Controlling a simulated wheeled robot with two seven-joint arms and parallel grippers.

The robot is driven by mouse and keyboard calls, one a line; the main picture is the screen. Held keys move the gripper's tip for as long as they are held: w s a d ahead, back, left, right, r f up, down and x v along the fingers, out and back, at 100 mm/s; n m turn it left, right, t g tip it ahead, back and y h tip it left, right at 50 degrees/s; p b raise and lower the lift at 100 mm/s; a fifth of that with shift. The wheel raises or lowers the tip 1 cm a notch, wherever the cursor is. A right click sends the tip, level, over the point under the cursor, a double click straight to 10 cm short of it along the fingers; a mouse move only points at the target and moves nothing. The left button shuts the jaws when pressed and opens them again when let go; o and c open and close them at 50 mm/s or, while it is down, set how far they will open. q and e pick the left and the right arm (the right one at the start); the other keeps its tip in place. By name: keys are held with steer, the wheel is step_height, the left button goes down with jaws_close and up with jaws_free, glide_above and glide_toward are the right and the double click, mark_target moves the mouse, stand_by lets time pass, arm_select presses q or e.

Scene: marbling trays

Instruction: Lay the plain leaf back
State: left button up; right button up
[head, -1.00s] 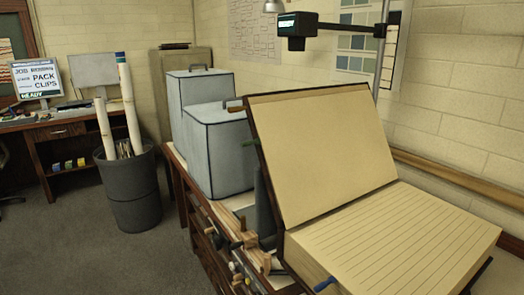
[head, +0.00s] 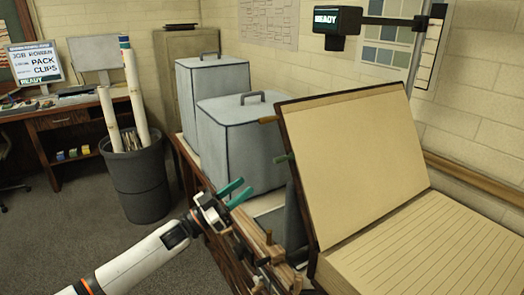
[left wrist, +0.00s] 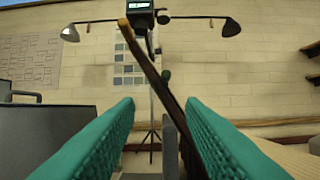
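A large open book rests on the bench at the right of the head view. Its raised plain leaf (head: 355,160) leans back, blank and cream, with a dark cover edge behind it. The lined page (head: 440,245) lies flat below. My left gripper (head: 238,192) has green fingers, spread apart and empty, left of the book and short of the raised leaf's left edge. In the left wrist view the open fingers (left wrist: 160,125) flank the dark edge of the raised cover (left wrist: 150,62), which lies farther off. My right gripper is out of view.
Two grey boxes with handles, a taller one (head: 208,95) and a wider one (head: 243,140), stand behind the gripper. A camera-like head on a stand (head: 338,28) hangs above the book. A bin with rolled tubes (head: 138,180) stands on the floor at left.

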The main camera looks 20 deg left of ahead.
mark_target(277, 160)
arm_select(q)
steer(key=shift+h, duration=0.3)
steer(key=p+x, duration=0.1)
steer(key=x, duration=0.3)
steer(key=p+x, duration=0.1)
steer(key=x, duration=0.3)
steer(key=r+p+x, duration=0.1)
steer(key=x, duration=0.3)
steer(key=shift+s+d+r+p, duration=0.1)
steer(key=shift+s+d+p, duration=0.15)
steer(key=shift+d+p, duration=0.15)
steer(key=shift+a, duration=0.1)
jaws_close()
